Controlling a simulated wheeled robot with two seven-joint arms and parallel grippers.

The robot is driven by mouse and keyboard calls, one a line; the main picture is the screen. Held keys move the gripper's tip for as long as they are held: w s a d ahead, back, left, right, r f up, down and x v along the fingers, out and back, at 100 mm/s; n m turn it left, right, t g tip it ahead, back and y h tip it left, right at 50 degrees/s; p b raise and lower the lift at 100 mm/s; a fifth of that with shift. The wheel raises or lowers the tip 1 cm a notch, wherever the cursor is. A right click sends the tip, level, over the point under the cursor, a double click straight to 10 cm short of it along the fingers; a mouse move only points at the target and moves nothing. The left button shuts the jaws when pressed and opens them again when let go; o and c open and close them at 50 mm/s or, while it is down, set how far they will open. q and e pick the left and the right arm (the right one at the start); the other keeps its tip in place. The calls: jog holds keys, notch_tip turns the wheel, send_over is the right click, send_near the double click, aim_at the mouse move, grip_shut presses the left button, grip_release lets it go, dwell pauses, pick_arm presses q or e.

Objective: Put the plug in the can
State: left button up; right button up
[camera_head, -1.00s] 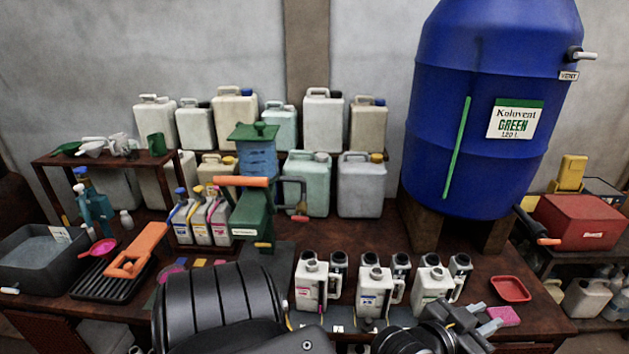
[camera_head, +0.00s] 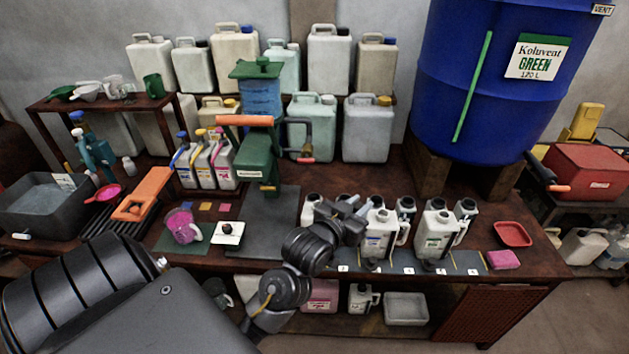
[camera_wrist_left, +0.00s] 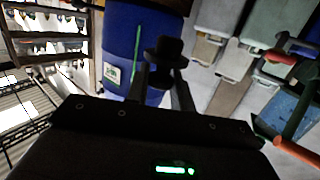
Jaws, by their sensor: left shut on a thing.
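My left gripper (camera_head: 347,212) is over the left part of the row of small white cans, its fingers hiding some of them. In the left wrist view it (camera_wrist_left: 163,82) is shut on a small black plug (camera_wrist_left: 168,50), which stands out past the fingertips. The plug is not distinct in the head view. One more can (camera_head: 312,207) shows partly behind the wrist. My right gripper is not in view.
A big blue drum (camera_head: 500,120) stands on blocks at the back right. A green hand press (camera_head: 257,155) stands behind the arm. A red tray (camera_head: 513,234) and pink sponge (camera_head: 503,260) lie at right. A pink mug (camera_head: 180,224) and white block (camera_head: 228,233) stand at left.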

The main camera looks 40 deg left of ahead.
pick_arm(q)
jog(key=w+a+f+b, duration=0.1)
jog(key=w+a+f, duration=0.2)
jog(key=a, duration=0.6)
jog(key=w+a+f+n+y+b, duration=0.1)
jog(key=w+a+f+b, duration=0.1)
jog(key=a, duration=0.7)
jog(key=shift+w+a+f, duration=0.15)
jog(key=shift+w+f, duration=0.35)
jog(key=shift+w, duration=0.7)
notch_tip(320, 180, down, 7)
jog(key=b, duration=0.6)
jog(key=shift+r, duration=0.15)
jog(key=shift+s, duration=0.15)
jog(key=shift+f, duration=0.4)
